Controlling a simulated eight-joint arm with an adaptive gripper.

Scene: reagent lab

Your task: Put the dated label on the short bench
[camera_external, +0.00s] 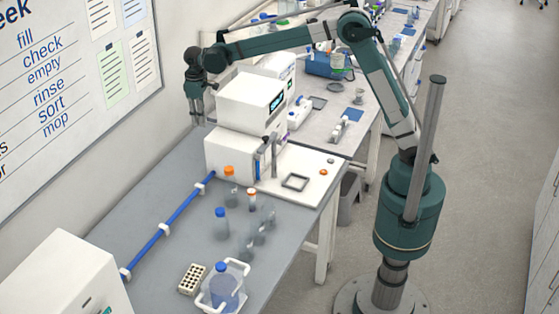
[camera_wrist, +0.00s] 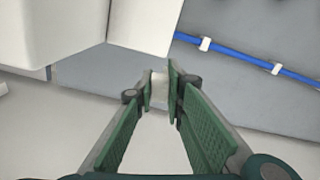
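My gripper (camera_external: 197,116) hangs fingers-down at the back edge of the near grey bench (camera_external: 150,215), by the wall and left of the white stacked instrument. In the wrist view its fingers (camera_wrist: 160,90) are close together on a small pale piece (camera_wrist: 158,92). This looks like the dated label; no writing on it can be read. The label cannot be made out in the external view. Two benches show, the near grey one and a farther one (camera_external: 335,132); I cannot tell which is called the short bench.
The white stacked instrument (camera_external: 250,103) stands close right of my gripper. A blue tube (camera_external: 170,230) in white clips runs along the back of the near bench. Orange- and blue-capped bottles (camera_external: 221,224), a vial rack (camera_external: 192,279) and a large bottle in a tray stand farther forward.

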